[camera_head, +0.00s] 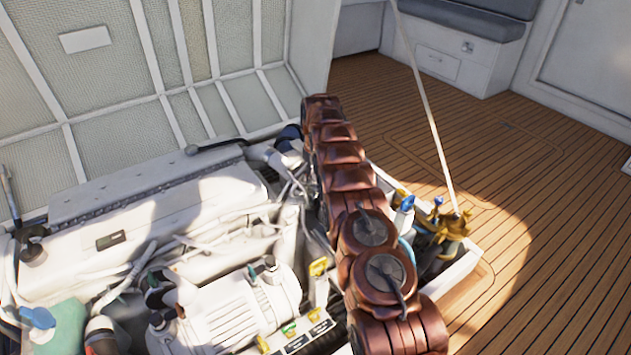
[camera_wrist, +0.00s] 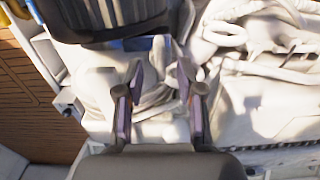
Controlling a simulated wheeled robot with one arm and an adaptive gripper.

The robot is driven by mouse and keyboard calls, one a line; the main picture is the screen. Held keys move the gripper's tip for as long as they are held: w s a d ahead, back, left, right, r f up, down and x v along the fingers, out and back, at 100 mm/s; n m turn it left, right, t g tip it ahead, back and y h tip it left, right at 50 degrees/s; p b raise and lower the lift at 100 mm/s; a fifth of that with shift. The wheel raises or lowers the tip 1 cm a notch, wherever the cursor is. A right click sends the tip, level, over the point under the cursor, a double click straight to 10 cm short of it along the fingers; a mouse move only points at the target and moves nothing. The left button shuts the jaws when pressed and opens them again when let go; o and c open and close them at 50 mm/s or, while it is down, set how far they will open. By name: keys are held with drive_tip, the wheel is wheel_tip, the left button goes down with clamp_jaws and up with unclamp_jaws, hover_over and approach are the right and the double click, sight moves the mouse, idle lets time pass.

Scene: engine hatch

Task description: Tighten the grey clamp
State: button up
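My gripper (camera_wrist: 160,88) shows in the wrist view with its two fingers apart, so it is open. The fingers straddle pale, rounded engine parts, and I see nothing clasped between them. I cannot clearly pick out the grey clamp in either view; pale hoses and glare blend together around the fingertips. In the head view my brown arm reaches away over the right side of the engine (camera_head: 130,205), and it hides my gripper and the spot around it.
A dark canister (camera_wrist: 105,18) sits just beyond the fingers in the wrist view. White hoses (camera_wrist: 270,70) crowd their right side. In the head view, a raised hatch lid (camera_head: 110,90) stands behind the engine. The wooden deck (camera_head: 540,190) at right is clear.

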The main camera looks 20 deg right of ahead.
sight(315, 183)
wheel_tip(315, 183, up, 10)
idle(0.6)
drive_tip(key=shift+s, duration=0.1)
idle(0.5)
